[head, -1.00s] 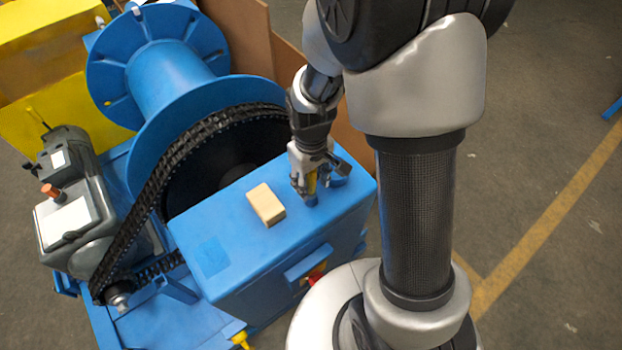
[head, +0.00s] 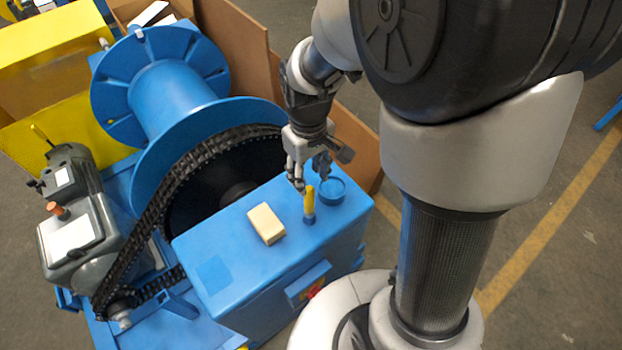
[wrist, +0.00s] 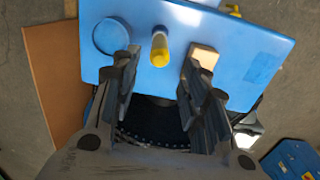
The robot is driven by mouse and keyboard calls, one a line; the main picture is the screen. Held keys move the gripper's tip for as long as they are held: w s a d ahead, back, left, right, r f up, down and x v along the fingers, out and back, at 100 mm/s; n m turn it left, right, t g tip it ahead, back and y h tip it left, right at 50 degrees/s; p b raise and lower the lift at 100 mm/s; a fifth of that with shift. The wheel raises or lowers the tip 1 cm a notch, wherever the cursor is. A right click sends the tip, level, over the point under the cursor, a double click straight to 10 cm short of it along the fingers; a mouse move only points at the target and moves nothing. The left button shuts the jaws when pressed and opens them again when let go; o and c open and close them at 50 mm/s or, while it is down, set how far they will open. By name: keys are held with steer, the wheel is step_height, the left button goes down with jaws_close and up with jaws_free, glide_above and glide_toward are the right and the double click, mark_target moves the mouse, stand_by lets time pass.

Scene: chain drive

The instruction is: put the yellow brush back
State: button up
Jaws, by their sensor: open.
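The yellow brush (head: 309,200) stands upright on the blue cabinet top, its lower end in a small blue holder (head: 309,221). In the wrist view the brush (wrist: 159,55) shows from above, its yellow end toward the camera. My gripper (head: 308,178) is open and empty, above and behind the brush, apart from it. In the wrist view the fingers of my gripper (wrist: 160,68) are spread wide, with the brush beyond and between them. How deep the brush sits in the holder is hidden.
A tan block (head: 266,223) lies left of the brush on the cabinet (head: 230,285). A round blue dish (head: 332,191) is just right of the brush. The black chain (head: 160,185) and blue drum (head: 165,80) stand behind and left. Cardboard (head: 240,45) stands behind.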

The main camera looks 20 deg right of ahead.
steer(key=s+r+m+t, duration=0.3)
steer(key=s+r+t, duration=0.1)
steer(key=s+r, duration=1.1)
steer(key=shift+r+m+t, duration=0.25)
steer(key=shift+m+t, duration=0.05)
stand_by(0.4)
